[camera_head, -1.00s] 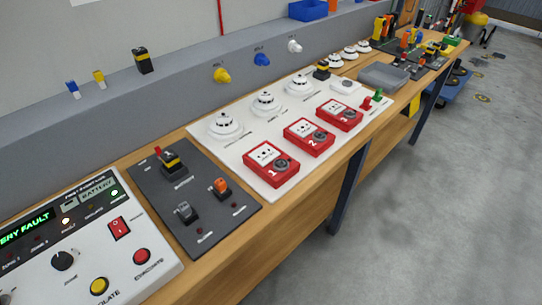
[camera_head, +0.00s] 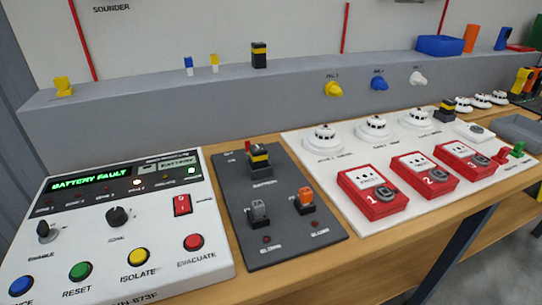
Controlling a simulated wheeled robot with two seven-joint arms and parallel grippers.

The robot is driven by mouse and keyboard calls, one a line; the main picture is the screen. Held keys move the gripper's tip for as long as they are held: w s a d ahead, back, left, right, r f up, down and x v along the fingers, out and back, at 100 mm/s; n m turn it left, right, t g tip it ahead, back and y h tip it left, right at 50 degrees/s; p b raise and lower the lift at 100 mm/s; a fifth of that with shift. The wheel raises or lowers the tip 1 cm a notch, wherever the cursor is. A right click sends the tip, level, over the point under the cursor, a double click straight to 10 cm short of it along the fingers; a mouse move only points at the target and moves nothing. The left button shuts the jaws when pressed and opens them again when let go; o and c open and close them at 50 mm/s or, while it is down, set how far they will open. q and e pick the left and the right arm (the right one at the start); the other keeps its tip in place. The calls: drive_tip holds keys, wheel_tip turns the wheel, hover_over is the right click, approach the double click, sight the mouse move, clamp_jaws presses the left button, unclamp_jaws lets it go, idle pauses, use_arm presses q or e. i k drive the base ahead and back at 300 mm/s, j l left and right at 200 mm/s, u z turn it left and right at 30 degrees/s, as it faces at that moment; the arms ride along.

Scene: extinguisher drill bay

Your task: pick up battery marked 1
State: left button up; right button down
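One battery (camera_head: 259,160) stands upright in a holder on the dark grey board, beside a small red part. A second battery (camera_head: 259,55) stands on the grey ledge at the back. A third battery (camera_head: 445,111) is on the right, by the far edge of the white board. The marks on them are too small to read, so I cannot tell which is marked 1. Neither of my grippers is in view.
A white control panel (camera_head: 60,240) reading BATTERY FAULT is at left. The dark board (camera_head: 290,235) also holds a grey and an orange fuse-like part. Red call points (camera_head: 372,193) and white detectors (camera_head: 323,138) cover the white board. A blue bin (camera_head: 440,46) sits on the ledge.

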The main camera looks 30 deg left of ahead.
sight(259, 154)
drive_tip(key=l+u, duration=0.25)
drive_tip(key=u, duration=0.2)
drive_tip(key=l+u, duration=0.25)
drive_tip(key=u, duration=0.2)
drive_tip(key=l+u, duration=0.2)
drive_tip(key=u, duration=0.3)
drive_tip(key=k+l+u, duration=0.15)
drive_tip(key=u, duration=0.3)
